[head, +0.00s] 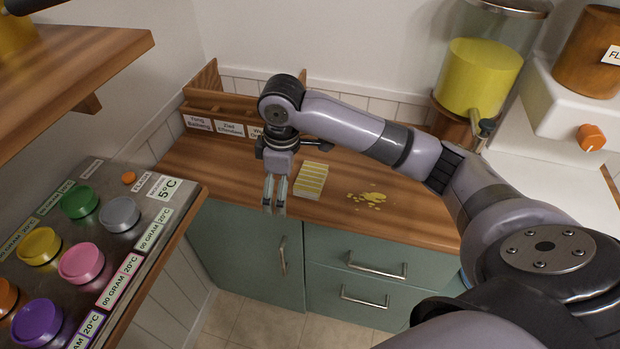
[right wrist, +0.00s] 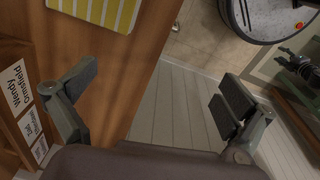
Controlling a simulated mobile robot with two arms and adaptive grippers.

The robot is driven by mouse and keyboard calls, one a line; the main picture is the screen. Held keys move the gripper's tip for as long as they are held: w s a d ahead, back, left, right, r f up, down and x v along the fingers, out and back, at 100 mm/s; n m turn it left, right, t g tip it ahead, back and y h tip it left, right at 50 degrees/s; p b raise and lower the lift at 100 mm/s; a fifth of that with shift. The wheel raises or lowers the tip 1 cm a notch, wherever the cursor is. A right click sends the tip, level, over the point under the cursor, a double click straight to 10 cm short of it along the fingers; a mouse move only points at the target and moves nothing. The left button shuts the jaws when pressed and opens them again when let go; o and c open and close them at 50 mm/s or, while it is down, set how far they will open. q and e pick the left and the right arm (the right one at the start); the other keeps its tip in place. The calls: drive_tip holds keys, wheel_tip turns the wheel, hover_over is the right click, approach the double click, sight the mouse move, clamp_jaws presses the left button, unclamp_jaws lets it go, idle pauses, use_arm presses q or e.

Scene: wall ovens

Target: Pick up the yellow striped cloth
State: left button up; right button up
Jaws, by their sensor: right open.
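The yellow striped cloth (head: 311,180) is a folded pad with yellow and white stripes, lying on the wooden counter. My right gripper (head: 274,209) points down just left of the cloth in the head view, near the counter's front edge. Its fingers are apart and hold nothing. In the right wrist view the cloth (right wrist: 100,10) is cut off by the top edge, beyond the open fingers (right wrist: 155,88). The gripper and cloth look apart. My left gripper does not show.
Yellow crumbs or spill (head: 368,197) lie right of the cloth. A wooden rack with name labels (head: 230,127) stands behind the gripper. A panel with coloured knobs (head: 85,245) is at left. A yellow-filled dispenser (head: 478,78) stands at the back right.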

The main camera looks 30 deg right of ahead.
wheel_tip(320, 180, up, 13)
drive_tip(key=m, duration=0.2)
hover_over(316, 176)
drive_tip(key=shift+g, duration=0.4)
drive_tip(key=f, duration=0.8)
drive_tip(key=f+p, duration=0.1)
drive_tip(key=f, duration=0.3)
drive_tip(key=shift+s+a, duration=0.2)
drive_tip(key=shift+a, duration=0.1)
drive_tip(key=shift+w+d+f+p, duration=0.15)
drive_tip(key=shift+f+p, duration=0.1)
drive_tip(key=shift+f, duration=1.15)
drive_tip(key=shift+d+f+p, duration=0.1)
drive_tip(key=shift+f+p, duration=0.15)
drive_tip(key=shift+f, duration=1.1)
drive_tip(key=shift+c, duration=0.6)
drive_tip(key=c, duration=0.9)
